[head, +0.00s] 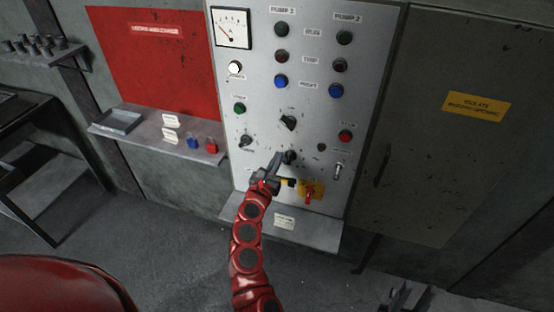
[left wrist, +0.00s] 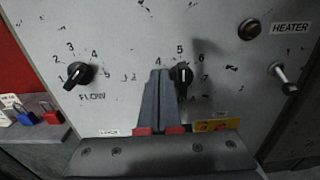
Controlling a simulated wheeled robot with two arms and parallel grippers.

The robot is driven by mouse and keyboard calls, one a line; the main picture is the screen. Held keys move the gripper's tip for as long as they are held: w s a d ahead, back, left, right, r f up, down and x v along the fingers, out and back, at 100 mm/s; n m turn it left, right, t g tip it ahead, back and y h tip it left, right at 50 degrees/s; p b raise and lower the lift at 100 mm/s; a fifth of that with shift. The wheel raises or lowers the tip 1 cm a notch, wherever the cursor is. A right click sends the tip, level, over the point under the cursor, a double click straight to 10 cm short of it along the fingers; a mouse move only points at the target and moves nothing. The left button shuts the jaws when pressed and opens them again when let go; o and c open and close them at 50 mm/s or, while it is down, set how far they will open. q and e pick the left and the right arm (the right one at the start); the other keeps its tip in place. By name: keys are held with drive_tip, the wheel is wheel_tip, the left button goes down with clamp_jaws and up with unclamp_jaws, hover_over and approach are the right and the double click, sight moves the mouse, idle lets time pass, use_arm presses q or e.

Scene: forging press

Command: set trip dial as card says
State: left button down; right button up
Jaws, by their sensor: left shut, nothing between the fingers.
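A black dial (left wrist: 181,75) with numbers around it, 4 to 7 among them, is on the grey panel; its name label is hidden. It also shows in the head view (head: 291,157). A white card (head: 284,221) lies on the ledge below the panel, too small to read. My right gripper (head: 408,296) shows dark at the bottom edge, partly cut off.
The FLOW dial (left wrist: 79,75) is to the left, another black dial (head: 288,123) above. A yellow plate with a red switch (head: 309,193) is just below right. A toggle lever (head: 338,170) is to the right. A side shelf (head: 150,137) holds cards and red and blue padlocks.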

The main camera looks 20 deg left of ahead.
use_arm(q)
drive_tip(key=shift+d+r, duration=0.1)
drive_tip(key=shift+d, duration=0.6)
idle(0.5)
drive_tip(key=shift+d+f, duration=0.2)
drive_tip(key=shift+d, duration=0.05)
idle(0.8)
drive_tip(key=shift+s+d+f, duration=0.1)
drive_tip(key=shift+d, duration=0.25)
idle(0.3)
drive_tip(key=shift+r, duration=0.2)
drive_tip(key=s+p, duration=0.1)
drive_tip(key=s, duration=0.7)
drive_tip(key=shift+s+a+r, duration=0.2)
drive_tip(key=shift+a+r, duration=0.1)
drive_tip(key=shift+a, duration=0.1)
